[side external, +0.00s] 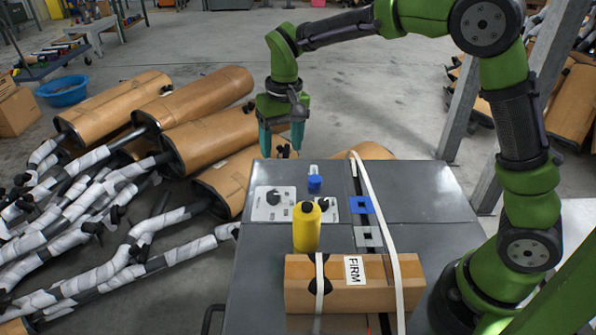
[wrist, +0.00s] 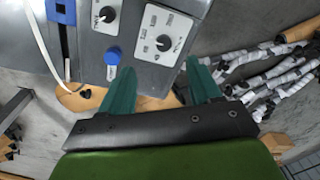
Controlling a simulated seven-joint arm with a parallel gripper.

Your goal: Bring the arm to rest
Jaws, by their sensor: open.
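My gripper (side external: 281,138) hangs from the green arm above the far left edge of the grey table (side external: 262,292), fingers pointing down. Its teal fingers are apart with nothing between them; they also show in the wrist view (wrist: 160,92). In the wrist view the fingertips lie near the table's edge, beside a blue knob (wrist: 112,56) and a white dial plate (wrist: 161,38). The blue knob (side external: 315,184) and a dial plate (side external: 272,204) also show on the table in the side view.
A yellow bottle (side external: 306,230) stands behind a cardboard box (side external: 340,296) marked FIRM on the table. A white strap (side external: 380,215) crosses the tabletop and box. Wrapped mufflers (side external: 207,95) and pipes (side external: 110,215) cover the floor at left. The air around my gripper looks clear.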

